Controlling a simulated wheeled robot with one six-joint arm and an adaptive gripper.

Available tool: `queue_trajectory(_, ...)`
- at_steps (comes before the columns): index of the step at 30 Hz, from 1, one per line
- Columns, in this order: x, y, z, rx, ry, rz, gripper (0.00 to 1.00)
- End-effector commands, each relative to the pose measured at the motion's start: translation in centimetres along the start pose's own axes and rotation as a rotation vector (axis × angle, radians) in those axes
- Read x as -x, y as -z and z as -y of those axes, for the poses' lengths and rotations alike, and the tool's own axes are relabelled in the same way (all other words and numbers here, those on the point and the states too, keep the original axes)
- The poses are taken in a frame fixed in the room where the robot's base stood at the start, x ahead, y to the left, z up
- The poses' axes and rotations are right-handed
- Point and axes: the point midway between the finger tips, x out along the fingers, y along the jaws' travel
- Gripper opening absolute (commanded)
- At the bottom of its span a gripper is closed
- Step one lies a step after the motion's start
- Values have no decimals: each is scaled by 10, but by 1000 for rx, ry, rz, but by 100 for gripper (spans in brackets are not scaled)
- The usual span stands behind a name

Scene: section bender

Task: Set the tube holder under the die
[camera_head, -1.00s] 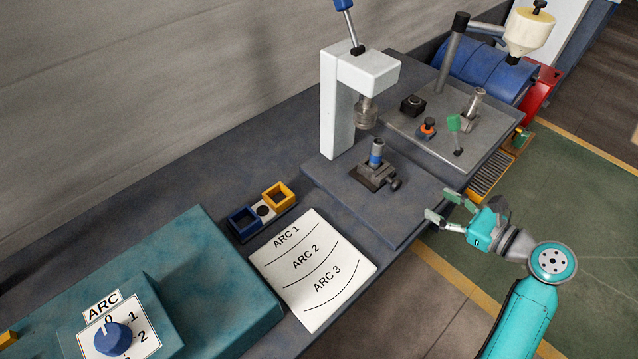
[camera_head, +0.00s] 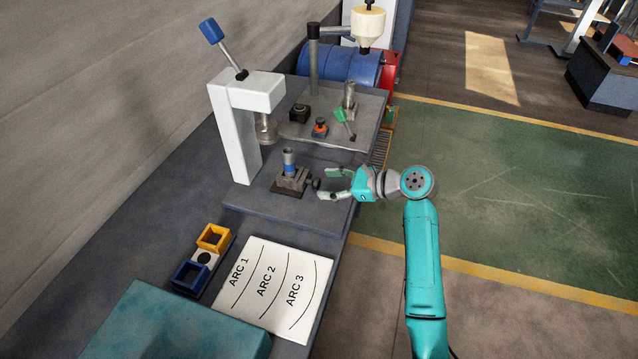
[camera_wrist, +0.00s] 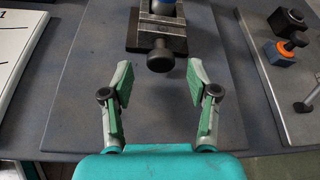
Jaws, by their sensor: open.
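The tube holder (camera_head: 291,181) is a dark vise-like block with a side knob, standing on the raised grey plate of the bench. A grey tube with a blue band (camera_head: 289,161) stands upright in it. The die (camera_head: 266,130) hangs from the white press frame (camera_head: 237,130), behind and to the left of the holder. My gripper (camera_head: 328,183) is open and empty, just right of the holder's knob. In the wrist view my open fingers (camera_wrist: 159,88) point at the knob (camera_wrist: 160,57), which lies just beyond the fingertips. The holder (camera_wrist: 158,35) is cut off at the top there.
Blue and yellow bins (camera_head: 213,236) and an arc sheet (camera_head: 275,288) lie nearer. The raised plate (camera_head: 280,215) is bare in front of the holder.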

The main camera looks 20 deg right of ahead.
Motion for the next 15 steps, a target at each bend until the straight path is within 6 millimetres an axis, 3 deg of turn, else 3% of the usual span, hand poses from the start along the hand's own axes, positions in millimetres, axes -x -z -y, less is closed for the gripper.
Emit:
queue_trajectory(6,-25,0,0,0,-1,0,60)
queue_trajectory(15,-31,0,0,1,1,0,60)
